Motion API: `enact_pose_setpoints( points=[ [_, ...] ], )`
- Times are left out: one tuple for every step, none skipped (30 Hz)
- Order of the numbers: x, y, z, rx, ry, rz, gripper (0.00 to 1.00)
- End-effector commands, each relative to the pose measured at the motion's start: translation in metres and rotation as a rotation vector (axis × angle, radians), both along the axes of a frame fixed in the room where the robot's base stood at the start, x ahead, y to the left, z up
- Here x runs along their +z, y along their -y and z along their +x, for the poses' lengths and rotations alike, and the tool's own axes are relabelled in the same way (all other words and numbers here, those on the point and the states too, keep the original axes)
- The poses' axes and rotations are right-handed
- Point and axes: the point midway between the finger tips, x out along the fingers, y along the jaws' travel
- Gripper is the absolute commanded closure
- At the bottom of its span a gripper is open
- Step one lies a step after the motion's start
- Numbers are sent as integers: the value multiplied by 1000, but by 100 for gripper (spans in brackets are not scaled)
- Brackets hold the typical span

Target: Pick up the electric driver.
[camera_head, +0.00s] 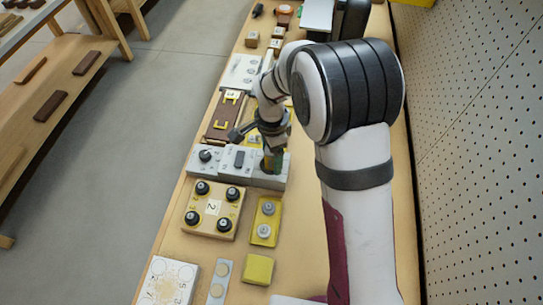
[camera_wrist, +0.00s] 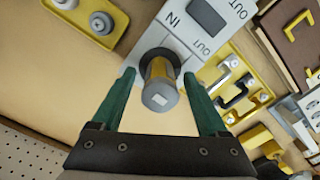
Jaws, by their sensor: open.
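A short yellow and grey cylinder (camera_wrist: 160,94), which looks like the electric driver, stands in a dark round collar at the end of a grey block (camera_wrist: 203,22) marked IN and OUT. My gripper (camera_wrist: 159,76) is open, with one green finger on each side of the cylinder. Gaps show between the fingers and the cylinder, so it does not appear gripped. In the head view my gripper (camera_head: 272,158) points down over the right end of the grey block (camera_head: 238,180). The cylinder is mostly hidden there by the fingers.
A tan board with several black knobs (camera_head: 212,208) and a yellow plate with two grey knobs (camera_head: 265,222) lie nearer. A brown board with yellow handles (camera_head: 222,118) lies beyond. A pegboard wall (camera_head: 470,150) stands at right. Bare bench shows right of the block.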

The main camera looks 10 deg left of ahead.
Motion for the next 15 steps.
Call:
enact_pose_setpoints(
  points=[
    [-6, 0, -1, 0, -2, 0, 23],
    [-8, 0, 0, 0, -1, 0, 23],
    [-10, 0, 0, 0, -1, 1, 23],
    [-11, 0, 0, 0, -1, 1, 23],
    [-11, 0, 0, 0, 0, 1, 23],
    [-10, 0, 0, 0, 0, 1, 23],
    [-10, 0, 0, 0, 0, 1, 23],
    [-10, 0, 0, 0, 0, 1, 23],
    [-10, 0, 0, 0, 0, 1, 27],
    [-10, 0, 0, 0, 0, 1, 32],
    [-10, 0, 0, 0, 1, 1, 38],
    [-10, 0, 0, 0, 0, 1, 45],
    [-10, 0, 0, 0, 1, 1, 50],
    [-10, 0, 0, 0, 1, 1, 56],
    [-10, 0, 0, 0, 1, 1, 63]
  ],
)
